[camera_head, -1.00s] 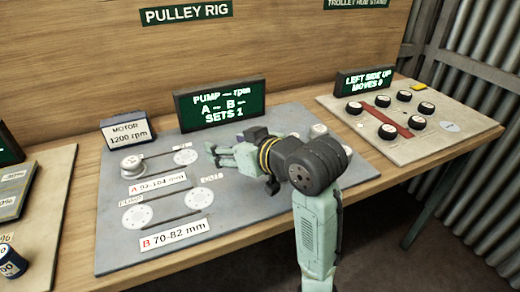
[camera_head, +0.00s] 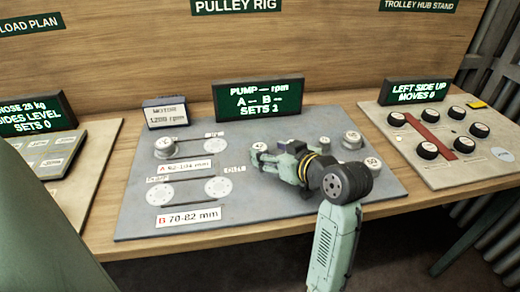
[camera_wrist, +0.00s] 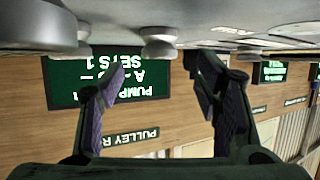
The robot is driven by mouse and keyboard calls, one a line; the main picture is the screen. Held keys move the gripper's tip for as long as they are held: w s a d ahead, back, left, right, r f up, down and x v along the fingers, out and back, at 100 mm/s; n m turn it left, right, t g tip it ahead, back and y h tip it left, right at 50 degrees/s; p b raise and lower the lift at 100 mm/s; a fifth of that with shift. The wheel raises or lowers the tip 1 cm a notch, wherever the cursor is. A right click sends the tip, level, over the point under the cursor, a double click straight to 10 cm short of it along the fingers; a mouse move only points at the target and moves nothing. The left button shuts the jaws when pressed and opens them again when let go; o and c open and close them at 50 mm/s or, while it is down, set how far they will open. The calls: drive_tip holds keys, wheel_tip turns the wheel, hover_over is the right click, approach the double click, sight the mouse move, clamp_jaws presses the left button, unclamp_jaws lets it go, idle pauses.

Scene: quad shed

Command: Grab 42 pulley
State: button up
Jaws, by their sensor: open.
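Several grey pulleys stand on the grey pulley board (camera_head: 250,215), to the right of its A and B pulley rows. One small pulley (camera_head: 258,147) is at my fingertips in the head view; its number is too small to read surely as 42. My gripper (camera_head: 264,158) reaches left, low over the board, with its fingers apart. In the upside-down wrist view, my gripper (camera_wrist: 160,78) is open and empty. A grey pulley (camera_wrist: 158,42) lies beyond the fingertips, roughly between them, with no visible contact. My gripper partly hides the nearby pulleys in the head view.
Other pulleys (camera_head: 352,140) and (camera_head: 373,163) stand right of my gripper. The pump display (camera_head: 259,98) stands behind the board. The motor pulley (camera_head: 165,147) is at left. The trolley hub board (camera_head: 450,172) is at right. The board's front middle is clear.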

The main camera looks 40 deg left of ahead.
sight(259, 147)
drive_tip(key=p+x, duration=0.1)
drive_tip(key=x, duration=0.3)
drive_tip(key=shift+w+a+f, duration=0.1)
drive_tip(key=shift+a, duration=0.1)
drive_tip(key=shift+c, duration=0.3)
drive_tip(key=c, duration=1.2)
drive_tip(key=shift+c, duration=0.2)
